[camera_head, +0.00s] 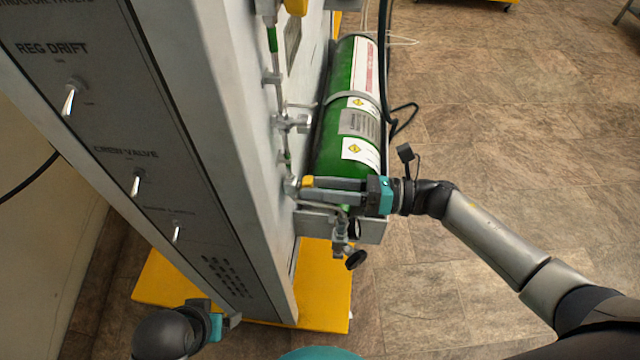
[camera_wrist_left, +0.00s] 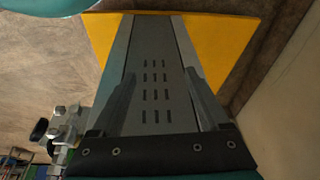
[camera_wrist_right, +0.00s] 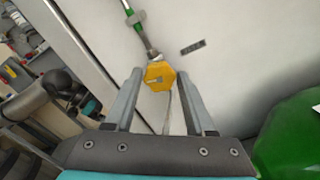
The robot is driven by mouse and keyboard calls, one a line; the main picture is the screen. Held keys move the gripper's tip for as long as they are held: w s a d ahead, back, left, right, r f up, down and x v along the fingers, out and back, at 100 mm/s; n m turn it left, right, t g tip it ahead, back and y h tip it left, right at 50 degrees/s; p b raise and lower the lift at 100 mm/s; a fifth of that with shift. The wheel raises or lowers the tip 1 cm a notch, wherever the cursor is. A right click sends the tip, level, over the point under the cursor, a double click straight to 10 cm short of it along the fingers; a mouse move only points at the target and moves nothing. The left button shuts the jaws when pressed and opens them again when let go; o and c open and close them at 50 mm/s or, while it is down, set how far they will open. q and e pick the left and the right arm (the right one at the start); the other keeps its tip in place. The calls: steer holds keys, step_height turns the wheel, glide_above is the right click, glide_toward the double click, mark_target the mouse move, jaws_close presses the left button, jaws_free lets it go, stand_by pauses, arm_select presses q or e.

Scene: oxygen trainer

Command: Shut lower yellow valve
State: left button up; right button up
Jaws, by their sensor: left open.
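The lower yellow valve (camera_wrist_right: 158,76) is an octagonal knob on the light panel, at the lower end of a thin pipe. It shows between the fingertips of my right gripper (camera_wrist_right: 160,74), which is open; I cannot tell whether the fingers touch it. In the head view, the right gripper (camera_head: 308,188) reaches in from the right, and a bit of the yellow valve (camera_head: 307,181) shows at its tips. My left gripper (camera_head: 233,321) is at the bottom of the head view, by the cabinet's dark front. In the left wrist view, the left gripper (camera_wrist_left: 161,72) is open and empty.
A green oxygen cylinder (camera_head: 329,159) is strapped beside the panel, just behind the right gripper. Another yellow part (camera_head: 297,6) is higher on the panel. A fitting with black knobs (camera_head: 355,259) hangs below the right gripper. The yellow base (camera_head: 325,285) sticks out; floor at right is open.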

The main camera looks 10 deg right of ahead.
steer(key=o, duration=0.3)
arm_select(q)
steer(key=shift+w+r, duration=0.1)
steer(key=shift+r, duration=0.05)
steer(key=shift+s+f+p, duration=0.2)
steer(key=shift+f+p, duration=0.3)
steer(key=shift+f, duration=0.6)
arm_select(e)
steer(key=v, duration=1.5)
steer(key=shift+d+r, duration=0.1)
